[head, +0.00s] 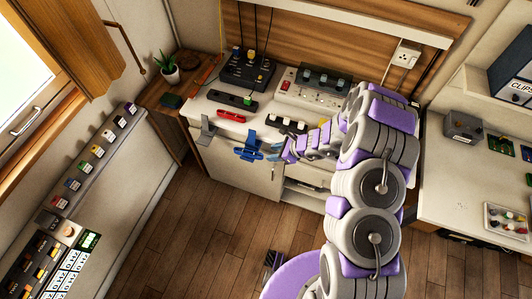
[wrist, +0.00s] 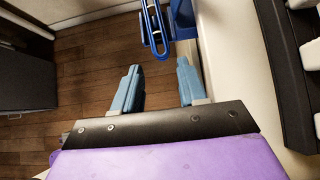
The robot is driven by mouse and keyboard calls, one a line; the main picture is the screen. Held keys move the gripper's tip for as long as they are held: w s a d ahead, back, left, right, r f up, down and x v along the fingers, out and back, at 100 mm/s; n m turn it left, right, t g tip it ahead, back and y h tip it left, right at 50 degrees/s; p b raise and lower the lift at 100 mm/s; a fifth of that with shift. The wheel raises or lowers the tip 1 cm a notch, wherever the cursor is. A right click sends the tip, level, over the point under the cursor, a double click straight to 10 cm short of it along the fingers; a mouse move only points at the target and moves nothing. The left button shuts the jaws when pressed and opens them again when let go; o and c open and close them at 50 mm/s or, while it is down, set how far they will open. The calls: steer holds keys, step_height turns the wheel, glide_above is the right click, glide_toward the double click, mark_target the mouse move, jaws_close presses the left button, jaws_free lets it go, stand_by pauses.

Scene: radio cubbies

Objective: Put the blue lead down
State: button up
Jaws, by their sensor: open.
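The blue lead (head: 247,153) is at the front edge of the white counter, left of my gripper. In the wrist view it shows as a looped blue strand (wrist: 146,22) beyond the fingertips, beside a blue bracket-like piece (wrist: 183,18) on the counter edge. I cannot tell whether the two touch. My gripper (head: 280,153) is close to the lead at the counter front. In the wrist view my gripper (wrist: 158,72) has its two light-blue fingers spread apart, with only floor seen between them. The lead lies ahead of the fingers, not between them.
Wooden floor (head: 220,220) is open in front.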

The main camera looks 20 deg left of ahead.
steer(key=v, duration=0.5)
steer(key=shift+p, duration=0.3)
steer(key=s+r+n+g, duration=0.1)
steer(key=s+r+n, duration=0.45)
steer(key=r, duration=0.65)
steer(key=s+r+n+g, duration=0.2)
steer(key=s+r+n, duration=0.35)
steer(key=r, duration=0.65)
steer(key=s+d+r+n+h, duration=0.4)
steer(key=s+d+r, duration=0.1)
steer(key=s+d, duration=0.6)
steer(key=s+d+r+n+h, duration=0.3)
steer(key=s+d+r+h, duration=0.2)
steer(key=s+d, duration=0.6)
steer(key=shift+d+n+t, duration=0.2)
steer(key=shift+n+t, duration=0.1)
steer(key=shift+n, duration=0.1)
steer(key=shift+r, duration=0.15)
